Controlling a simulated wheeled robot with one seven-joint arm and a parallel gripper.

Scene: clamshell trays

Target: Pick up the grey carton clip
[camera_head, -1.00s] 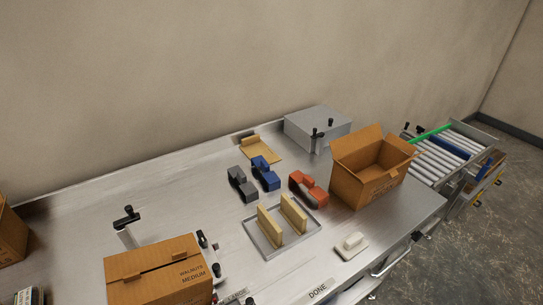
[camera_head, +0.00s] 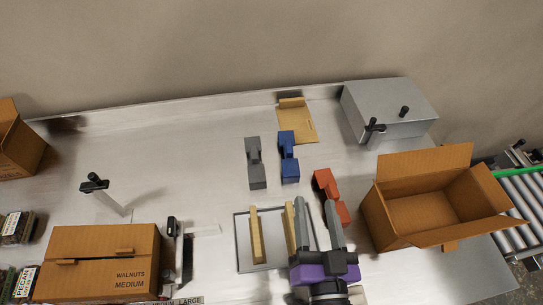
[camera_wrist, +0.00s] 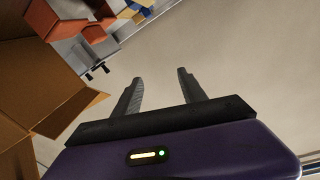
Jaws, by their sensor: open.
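The grey carton clip (camera_head: 255,163) lies on the metal table in the head view, left of a blue clip (camera_head: 288,158). An orange clip (camera_head: 331,196) lies further right and nearer. My gripper (camera_head: 318,208) is open and empty, with its two fingers pointing away toward the wall. It appears over the right side of the tray with upright slats, close to the orange clip in the picture. The grey clip is apart from my gripper, further back and to the left. In the wrist view my open fingers (camera_wrist: 158,88) have nothing between them.
A tray (camera_head: 240,257) holds two wooden slats (camera_head: 257,235). An open carton (camera_head: 385,220) stands at right, a closed walnut carton (camera_head: 95,262) at front left. A grey metal box (camera_head: 390,105) and a tan clipboard-like board (camera_head: 302,126) are at the back.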

